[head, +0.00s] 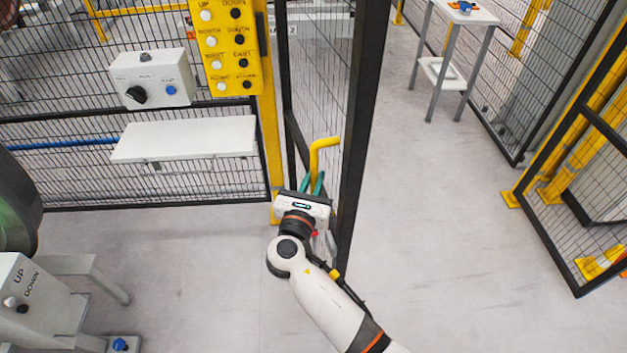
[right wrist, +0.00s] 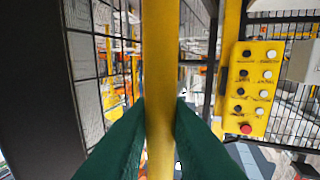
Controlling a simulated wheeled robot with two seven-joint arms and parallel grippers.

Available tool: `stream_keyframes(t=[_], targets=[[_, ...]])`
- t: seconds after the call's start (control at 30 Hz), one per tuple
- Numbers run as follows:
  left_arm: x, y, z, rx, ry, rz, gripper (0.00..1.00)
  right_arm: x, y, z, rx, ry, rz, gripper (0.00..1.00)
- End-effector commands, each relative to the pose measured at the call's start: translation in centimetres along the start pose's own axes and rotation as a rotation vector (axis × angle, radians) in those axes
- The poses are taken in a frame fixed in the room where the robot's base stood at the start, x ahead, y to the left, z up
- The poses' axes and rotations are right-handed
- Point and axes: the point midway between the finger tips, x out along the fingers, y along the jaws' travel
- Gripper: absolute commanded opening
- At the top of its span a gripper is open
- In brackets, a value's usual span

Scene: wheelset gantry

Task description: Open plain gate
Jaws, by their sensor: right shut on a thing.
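The plain gate (head: 358,120) is a black-framed mesh panel in the middle of the head view. It stands swung out from the yellow post, with a wide opening to its right. Its yellow handle (head: 313,155) is a bent bar on the near side of the gate. My right gripper (head: 316,186) is at the handle, its green fingers closed around the bar. In the right wrist view the handle (right wrist: 159,70) runs upright between the two green fingers (right wrist: 159,125). My left gripper is not in view.
A yellow button panel (head: 228,50) is on the post left of the gate. A white control box (head: 152,78) and a white shelf (head: 185,139) are on the fence. A small white table (head: 462,14) stands beyond the opening. The floor right of the gate is clear.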

Motion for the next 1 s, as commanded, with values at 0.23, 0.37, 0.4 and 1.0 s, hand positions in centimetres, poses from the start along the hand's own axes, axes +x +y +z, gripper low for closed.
stream_keyframes(t=[0.23, 0.37, 0.4, 1.0], targets=[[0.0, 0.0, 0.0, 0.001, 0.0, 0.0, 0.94, 0.2, 0.0, -0.5, 0.006, 0.009, 0.0, 0.35], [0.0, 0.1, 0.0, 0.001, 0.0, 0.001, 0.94, 0.2, 0.0, -0.4, 0.005, 0.006, 0.001, 0.35], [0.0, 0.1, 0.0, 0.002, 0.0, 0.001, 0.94, 0.1, 0.0, -0.4, 0.004, 0.006, 0.001, 0.35], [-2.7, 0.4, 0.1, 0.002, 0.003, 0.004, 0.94, -8.6, -0.1, -0.4, 0.003, 0.001, 0.0, 0.35]])
